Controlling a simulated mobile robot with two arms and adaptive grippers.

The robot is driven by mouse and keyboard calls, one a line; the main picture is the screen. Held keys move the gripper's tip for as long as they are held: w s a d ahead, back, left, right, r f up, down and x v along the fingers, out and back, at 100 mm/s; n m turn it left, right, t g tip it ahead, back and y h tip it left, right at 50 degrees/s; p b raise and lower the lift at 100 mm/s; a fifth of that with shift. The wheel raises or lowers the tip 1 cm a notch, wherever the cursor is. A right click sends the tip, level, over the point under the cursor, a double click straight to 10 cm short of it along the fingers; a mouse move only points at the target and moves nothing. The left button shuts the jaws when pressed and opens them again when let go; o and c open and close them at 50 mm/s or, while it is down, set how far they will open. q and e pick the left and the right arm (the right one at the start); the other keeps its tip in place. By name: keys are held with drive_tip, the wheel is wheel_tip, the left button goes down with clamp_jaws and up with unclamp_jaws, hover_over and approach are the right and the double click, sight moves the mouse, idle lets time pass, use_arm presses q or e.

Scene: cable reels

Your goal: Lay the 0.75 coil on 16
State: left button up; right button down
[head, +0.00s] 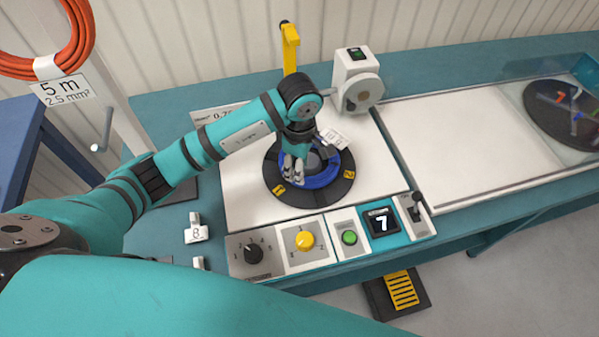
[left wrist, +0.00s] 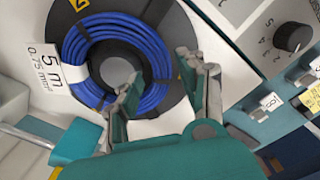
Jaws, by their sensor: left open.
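The blue coil (head: 322,181) lies around the hub of the black turntable (head: 340,194). In the left wrist view the coil (left wrist: 101,28) shows a white tag (left wrist: 45,68) reading 5 m, 0.75 mm. My left gripper (head: 292,168) is above the near-left part of the coil. In the left wrist view its two fingers (left wrist: 160,80) are spread, with part of the coil's ring seen between and beyond them. I cannot tell whether the fingers touch the coil. I cannot make out a place marked 16. My right gripper is not in view.
A control panel with knobs (head: 304,240), a green button (head: 349,238) and a display reading 7 (head: 382,222) stands in front. A yellow post (head: 290,48) and white motor housing (head: 357,80) stand behind. An orange coil (head: 62,50) hangs upper left.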

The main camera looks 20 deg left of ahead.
use_arm(q)
wheel_tip(320, 180, down, 4)
drive_tip(key=shift+r, duration=0.15)
drive_tip(key=shift+f+p, duration=0.3)
drive_tip(key=shift+f, duration=0.15)
clamp_jaws()
drive_tip(key=shift+c, duration=1.7)
unclamp_jaws()
clamp_jaws()
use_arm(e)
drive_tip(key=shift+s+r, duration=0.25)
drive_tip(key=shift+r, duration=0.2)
use_arm(q)
drive_tip(key=shift+r, duration=0.15)
drive_tip(key=shift+r+p, duration=0.35)
drive_tip(key=shift+r, duration=0.25)
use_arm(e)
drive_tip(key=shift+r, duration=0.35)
